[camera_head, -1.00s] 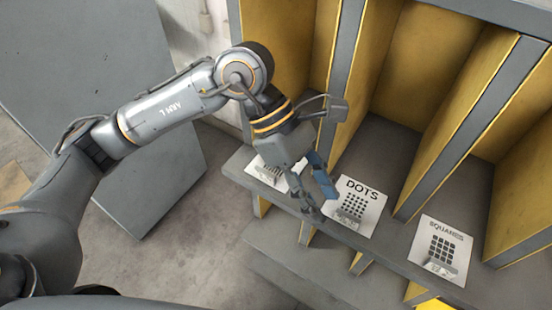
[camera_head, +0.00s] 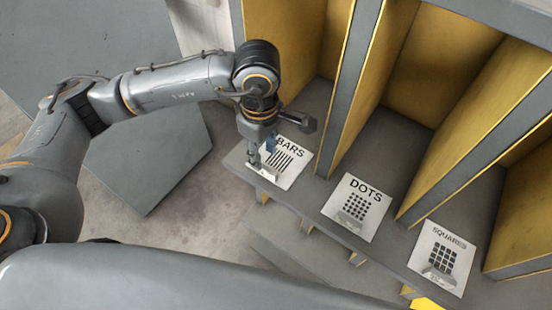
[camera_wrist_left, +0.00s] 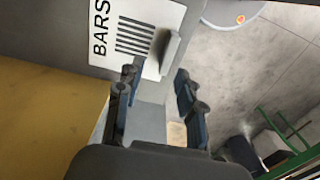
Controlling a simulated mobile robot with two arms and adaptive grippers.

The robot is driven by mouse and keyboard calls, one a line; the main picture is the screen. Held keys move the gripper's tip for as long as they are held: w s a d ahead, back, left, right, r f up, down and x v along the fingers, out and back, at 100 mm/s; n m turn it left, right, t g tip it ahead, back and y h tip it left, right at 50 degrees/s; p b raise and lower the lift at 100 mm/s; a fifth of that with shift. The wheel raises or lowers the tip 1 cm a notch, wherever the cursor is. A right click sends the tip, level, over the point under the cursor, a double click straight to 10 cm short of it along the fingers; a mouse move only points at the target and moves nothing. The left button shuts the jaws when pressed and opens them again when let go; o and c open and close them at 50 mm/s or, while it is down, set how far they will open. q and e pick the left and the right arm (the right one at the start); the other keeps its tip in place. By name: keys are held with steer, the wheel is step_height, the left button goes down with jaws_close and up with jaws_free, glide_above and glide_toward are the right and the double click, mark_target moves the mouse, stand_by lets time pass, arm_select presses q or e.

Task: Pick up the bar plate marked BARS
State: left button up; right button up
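The white bar plate marked BARS (camera_head: 285,158) lies on the left end of the grey shelf ledge. Its left part is hidden behind my left gripper (camera_head: 262,163) in the head view. In the left wrist view the plate (camera_wrist_left: 128,38) shows its black bars, with a small grey tab (camera_wrist_left: 169,55) standing at its edge. My left gripper (camera_wrist_left: 156,88) is open, its two blue-black fingers apart and nothing between them. The tab lies just beyond the fingertips; I cannot tell the exact gap. My right gripper is not in view.
A DOTS plate (camera_head: 357,207) and a SQUARES plate (camera_head: 440,258) lie further right on the same ledge (camera_head: 308,197). Yellow upright dividers (camera_head: 370,100) rise behind the plates. Open floor (camera_head: 190,225) lies to the left of the ledge.

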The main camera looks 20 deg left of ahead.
mark_target(282, 168)
arm_select(q)
steer(key=f, duration=0.1)
steer(key=f+p, duration=0.2)
steer(key=f, duration=0.1)
steer(key=shift+s+a+f, duration=0.1)
steer(key=shift+s+a, duration=0.15)
steer(key=shift+s, duration=0.15)
steer(key=shift+w+f, duration=0.1)
steer(key=shift+f, duration=0.25)
jaws_close()
